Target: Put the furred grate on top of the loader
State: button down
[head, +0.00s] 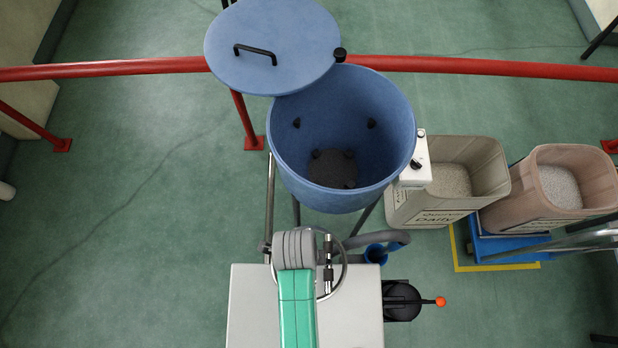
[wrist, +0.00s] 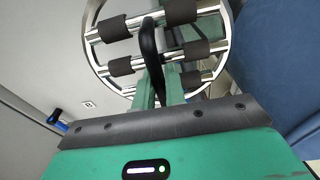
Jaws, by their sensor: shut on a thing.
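The furred grate (wrist: 100,62) shows in the wrist view as a round steel ring with shiny bars. Dark grey, fuzzy-looking sleeves cover parts of the bars. My gripper (wrist: 160,88) has green fingers shut on the grate's black arched handle. The loader (head: 286,158) appears to be the blue open-topped drum in the head view. Its round blue lid (head: 285,35) is swung off to the far left side. Dark knobs and a dark patch show inside. A blue surface fills the right of the wrist view.
A red rail (head: 480,66) runs behind the drum. A white control box (head: 413,165) is at its right side. Bins of pale granules (head: 450,180) (head: 560,185) stand to the right. A grey cabinet top (head: 355,305) lies in front.

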jog(key=shift+s+f+p, duration=0.15)
jog(key=shift+s+f, duration=0.55)
jog(key=shift+s, duration=1.05)
jog(key=shift+s+f+p, duration=0.2)
jog(key=shift+s+f, duration=0.55)
jog(key=shift+s, duration=1)
jog(key=shift+s+f+p, duration=0.15)
jog(key=shift+s+f, duration=0.55)
jog(key=shift+s, duration=1.05)
jog(key=shift+f, duration=0.15)
jog(key=c, duration=1.5)
grip_release()
jog(key=shift+o, duration=0.2)
notch_tip(320, 180, up, 12)
jog(key=a+p, duration=0.1)
jog(key=shift+a, duration=0.25)
